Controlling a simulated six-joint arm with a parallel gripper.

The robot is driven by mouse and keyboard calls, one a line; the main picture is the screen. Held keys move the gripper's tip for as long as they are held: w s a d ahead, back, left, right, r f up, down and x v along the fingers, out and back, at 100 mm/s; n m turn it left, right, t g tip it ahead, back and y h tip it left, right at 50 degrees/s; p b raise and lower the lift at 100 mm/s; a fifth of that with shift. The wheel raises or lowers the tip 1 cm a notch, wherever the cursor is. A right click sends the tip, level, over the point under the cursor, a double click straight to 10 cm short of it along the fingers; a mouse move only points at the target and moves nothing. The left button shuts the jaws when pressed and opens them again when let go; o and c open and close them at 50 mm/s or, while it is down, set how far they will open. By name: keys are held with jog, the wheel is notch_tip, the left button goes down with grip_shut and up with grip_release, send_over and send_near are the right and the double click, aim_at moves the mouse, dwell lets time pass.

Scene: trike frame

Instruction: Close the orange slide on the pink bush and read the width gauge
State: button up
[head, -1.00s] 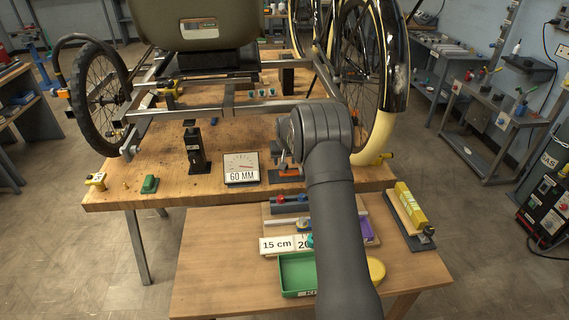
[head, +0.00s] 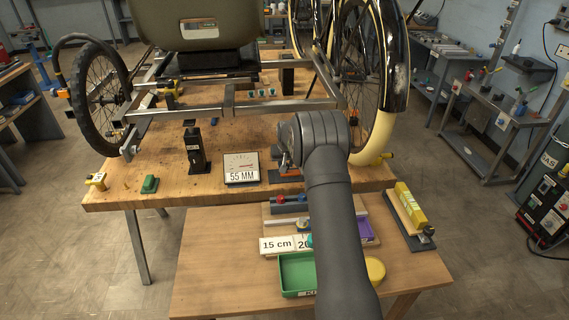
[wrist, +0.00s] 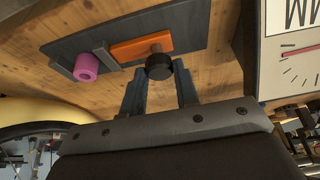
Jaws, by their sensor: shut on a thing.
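The orange slide (wrist: 140,47) lies on a dark base plate in the wrist view, with a grey upright plate at its left end. The pink bush (wrist: 87,66) is just left of that plate; I cannot tell whether they touch. My gripper (wrist: 160,76) is shut on the black knob (wrist: 158,66) of the slide. The width gauge (head: 242,168) reads 55 MM in the head view; part of its dial (wrist: 293,50) shows in the wrist view. In the head view my arm hides the gripper and most of the slide, and the bush is not discernible.
A dark upright block (head: 194,148) and a green block (head: 150,184) stand left of the gauge on the wooden bench. The trike frame (head: 235,106) spans behind. A lower table in front holds a green tray (head: 297,274) and a yellow block (head: 411,205) on a stand.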

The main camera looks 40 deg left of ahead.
jog(key=shift+o, duration=0.6)
jog(key=w+d, duration=0.2)
jog(key=w, duration=0.1)
jog(key=shift+d, duration=0.4)
jog(key=o, duration=0.6)
jog(key=shift+w+d, duration=0.1)
jog(key=shift+d, duration=0.05)
jog(key=shift+r, duration=0.1)
jog(key=shift+r, duration=0.3)
jog(key=v, duration=1.6)
jog(key=shift+s+r, duration=0.25)
jog(key=shift+s, duration=0.05)
